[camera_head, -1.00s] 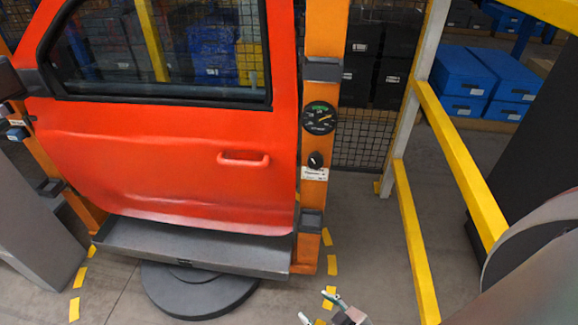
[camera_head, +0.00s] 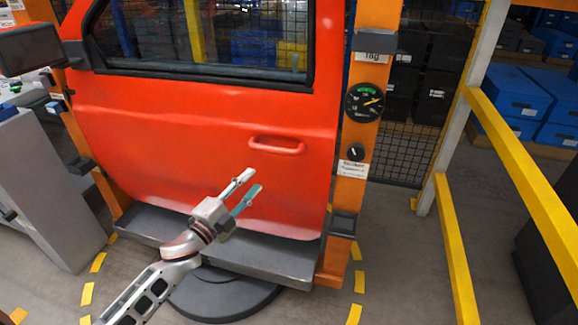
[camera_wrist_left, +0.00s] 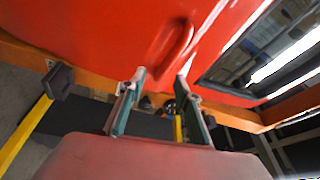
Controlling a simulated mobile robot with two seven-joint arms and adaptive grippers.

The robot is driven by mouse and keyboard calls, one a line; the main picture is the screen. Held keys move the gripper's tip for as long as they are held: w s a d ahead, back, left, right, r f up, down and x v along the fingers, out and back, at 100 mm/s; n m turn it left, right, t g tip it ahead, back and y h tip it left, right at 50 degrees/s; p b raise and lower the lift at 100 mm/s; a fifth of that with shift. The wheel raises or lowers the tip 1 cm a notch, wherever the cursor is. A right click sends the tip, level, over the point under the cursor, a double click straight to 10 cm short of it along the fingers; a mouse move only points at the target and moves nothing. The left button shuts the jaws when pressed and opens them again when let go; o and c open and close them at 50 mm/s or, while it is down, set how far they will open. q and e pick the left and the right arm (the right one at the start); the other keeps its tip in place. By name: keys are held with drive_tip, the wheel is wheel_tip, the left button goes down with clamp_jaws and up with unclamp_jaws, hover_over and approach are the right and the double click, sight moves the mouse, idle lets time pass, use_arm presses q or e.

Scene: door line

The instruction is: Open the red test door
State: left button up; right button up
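The red test door (camera_head: 190,140) stands upright in an orange frame, with its window at the top. Its red pull handle (camera_head: 277,145) is on the right part of the panel; the handle (camera_wrist_left: 172,50) also shows in the left wrist view, just beyond the fingertips. My left gripper (camera_head: 246,184) is open and empty, below and left of the handle in the head view. Its two fingers (camera_wrist_left: 161,75) are spread apart in the left wrist view, with nothing between them. The door looks shut against the frame. My right gripper is not in view.
The orange post (camera_head: 362,120) right of the door carries a round gauge (camera_head: 365,101) and a black knob (camera_head: 355,152). A grey ledge (camera_head: 270,258) runs below the door. Yellow rails (camera_head: 458,250) stand at the right, a grey cabinet (camera_head: 45,190) at the left.

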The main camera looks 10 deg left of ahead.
use_arm(q)
drive_tip(key=w+d+r+m+h+b, duration=0.1)
drive_tip(key=w+m, duration=0.1)
drive_tip(key=w, duration=0.3)
drive_tip(key=w+d+r+m+h+b, duration=0.1)
drive_tip(key=w+d+r+m, duration=0.1)
drive_tip(key=w, duration=0.4)
drive_tip(key=shift+r+m, duration=0.25)
drive_tip(key=shift+m, duration=0.05)
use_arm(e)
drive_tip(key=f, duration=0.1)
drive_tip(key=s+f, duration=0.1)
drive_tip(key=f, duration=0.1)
use_arm(q)
clamp_jaws()
